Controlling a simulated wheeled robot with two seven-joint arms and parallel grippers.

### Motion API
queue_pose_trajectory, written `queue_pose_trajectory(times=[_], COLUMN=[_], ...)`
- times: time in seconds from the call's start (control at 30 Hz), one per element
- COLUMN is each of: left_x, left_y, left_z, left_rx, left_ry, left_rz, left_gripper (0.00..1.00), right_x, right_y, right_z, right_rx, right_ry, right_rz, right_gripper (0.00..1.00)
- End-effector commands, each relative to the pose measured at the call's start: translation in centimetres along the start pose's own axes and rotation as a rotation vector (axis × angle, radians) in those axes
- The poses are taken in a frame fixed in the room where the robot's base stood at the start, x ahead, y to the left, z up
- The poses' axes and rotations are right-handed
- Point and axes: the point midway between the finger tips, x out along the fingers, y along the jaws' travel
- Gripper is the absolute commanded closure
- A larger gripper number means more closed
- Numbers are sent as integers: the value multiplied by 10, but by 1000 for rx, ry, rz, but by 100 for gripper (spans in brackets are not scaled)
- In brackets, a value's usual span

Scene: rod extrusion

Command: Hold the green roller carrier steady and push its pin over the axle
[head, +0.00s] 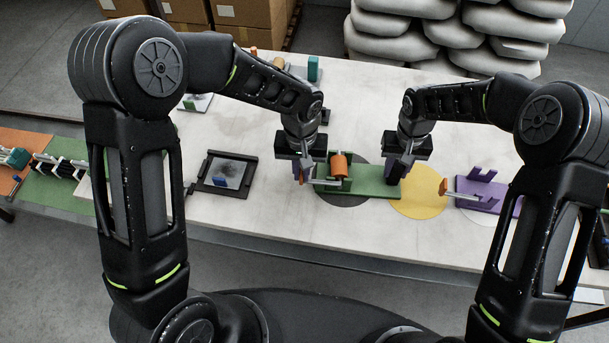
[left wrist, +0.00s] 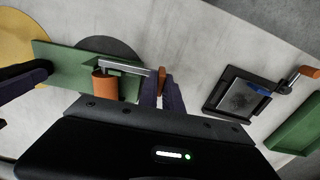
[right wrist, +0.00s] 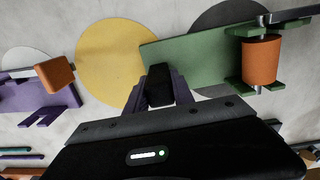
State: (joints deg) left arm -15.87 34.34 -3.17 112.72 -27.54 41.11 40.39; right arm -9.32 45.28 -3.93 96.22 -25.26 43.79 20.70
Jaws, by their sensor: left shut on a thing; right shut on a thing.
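My left gripper (head: 304,172) is shut on the pin (head: 326,183), a grey metal bar with an orange grip (left wrist: 161,75). The bar runs from my left fingers to the roller's near end, also seen in the right wrist view (right wrist: 290,18). I cannot tell whether it is around the axle.
A purple carrier (head: 485,195) with another orange-gripped bar lies to the right. A black frame (head: 228,173) with a picture lies to the left. Dark and yellow discs (head: 420,206) mark the table.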

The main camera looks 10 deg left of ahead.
Motion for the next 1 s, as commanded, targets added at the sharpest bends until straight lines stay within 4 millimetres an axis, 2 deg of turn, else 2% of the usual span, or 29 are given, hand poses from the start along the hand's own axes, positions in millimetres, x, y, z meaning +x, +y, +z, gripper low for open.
queue_pose_trajectory(times=[0.47, 0.5, 0.77, 1.0], left_x=[-1, -1, 0, 0], left_y=[19, 18, 17, 17], left_z=[0, 0, 0, 0], left_rx=[2, 2, 1, 1], left_ry=[3, 3, 1, 1], left_rz=[3, 3, 1, 1], left_gripper=[100, 89, 67, 66], right_x=[0, 0, 0, 0], right_y=[-3, -3, -2, -1], right_z=[0, 0, 0, 0], right_rx=[-3, -3, -1, 0], right_ry=[0, 0, 0, 0], right_rz=[-4, -4, -3, -2], right_gripper=[100, 100, 100, 100])
